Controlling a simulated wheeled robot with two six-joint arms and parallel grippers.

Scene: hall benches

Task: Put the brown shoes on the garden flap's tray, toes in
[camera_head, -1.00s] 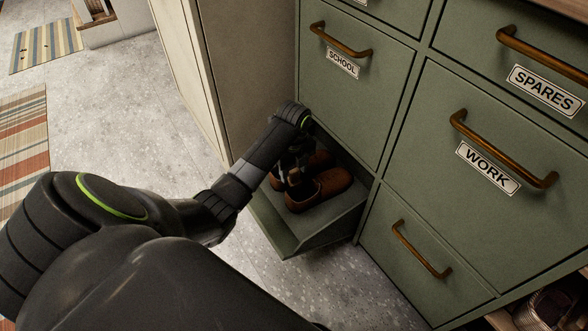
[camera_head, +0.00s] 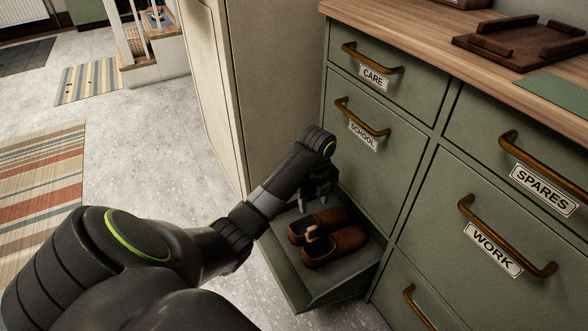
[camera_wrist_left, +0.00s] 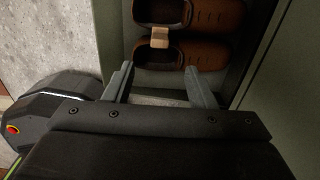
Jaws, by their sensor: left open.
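The pair of brown shoes (camera_head: 336,244) sits upright, side by side, on the tray (camera_head: 345,283) of the open flap below the SCHOOL flap. Their toes point towards the cabinet and their heel openings face outward. A tan band (camera_head: 312,233) joins them; it also shows in the left wrist view (camera_wrist_left: 159,38). No label shows on the open flap. My left gripper (camera_head: 314,203) is above the tray, beside the shoes. My right gripper is out of view.
The shut SCHOOL flap (camera_head: 378,165) is above the tray, and the shut WORK flap (camera_head: 462,205) is to its right. Both have protruding brass handles. A pale tall cabinet (camera_head: 268,70) stands left of the green cabinet. Grey floor (camera_head: 140,150) at left is open.

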